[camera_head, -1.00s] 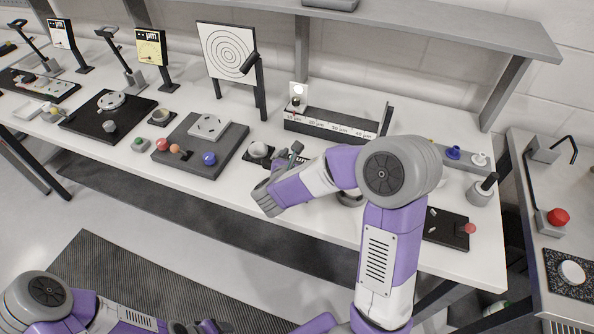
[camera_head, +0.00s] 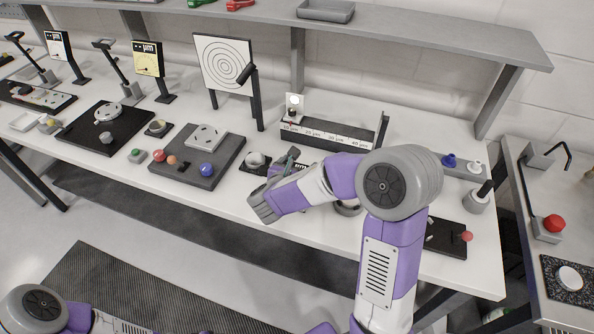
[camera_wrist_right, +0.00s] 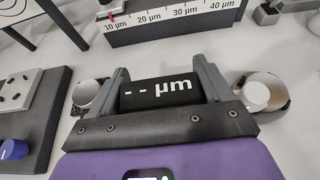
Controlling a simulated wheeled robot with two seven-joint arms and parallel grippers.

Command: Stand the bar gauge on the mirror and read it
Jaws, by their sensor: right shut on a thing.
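My right gripper (camera_wrist_right: 163,88) is shut on the bar gauge (camera_wrist_right: 160,90), a black block whose face reads "- - µm" in white. The gauge lies across between the two grey fingers. In the head view my right gripper (camera_head: 288,168) is low over the front of the bench, and the wrist partly hides the gauge. A silvery round piece (camera_wrist_right: 88,93) is just left of the fingers, and a silver disc with a pale cap (camera_wrist_right: 262,92) is to their right. I cannot tell which round piece is the mirror. My left gripper is out of view.
A grey block with a white plate (camera_head: 207,134) and red, orange and blue knobs stands left of the gripper. A long scale marked 10 to 40 µm (camera_head: 325,134) stands behind. A target board (camera_head: 224,62) is at the back. A dark plate (camera_head: 447,238) lies right of my arm.

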